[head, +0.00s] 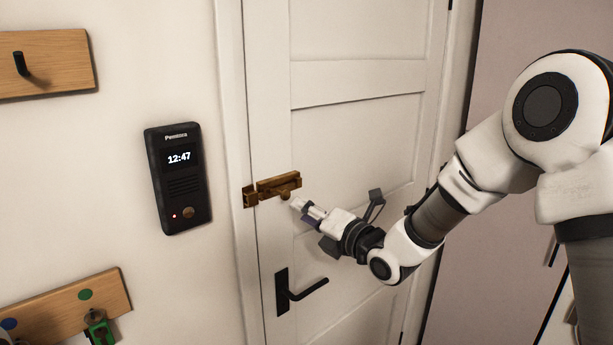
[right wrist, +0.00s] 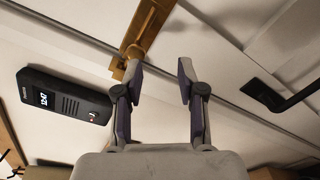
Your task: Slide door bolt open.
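The brass door bolt (head: 265,187) sits on the white door's left edge and reaches across to the frame. It also shows in the right wrist view (right wrist: 152,25). Its round knob (head: 285,195) sticks out from the lower side. My right gripper (head: 298,204) is just to the right of the knob. In the right wrist view my right gripper (right wrist: 161,65) has its two fingers apart. The left finger's tip overlaps the knob end (right wrist: 134,52); I cannot tell whether they touch. Nothing is between the fingers. My left gripper is not in view.
A black door handle (head: 297,291) is below the bolt. A black intercom (head: 178,178) hangs on the wall to the left. Wooden hook boards are at the upper left (head: 55,75) and lower left (head: 45,308). The door panel around the bolt is clear.

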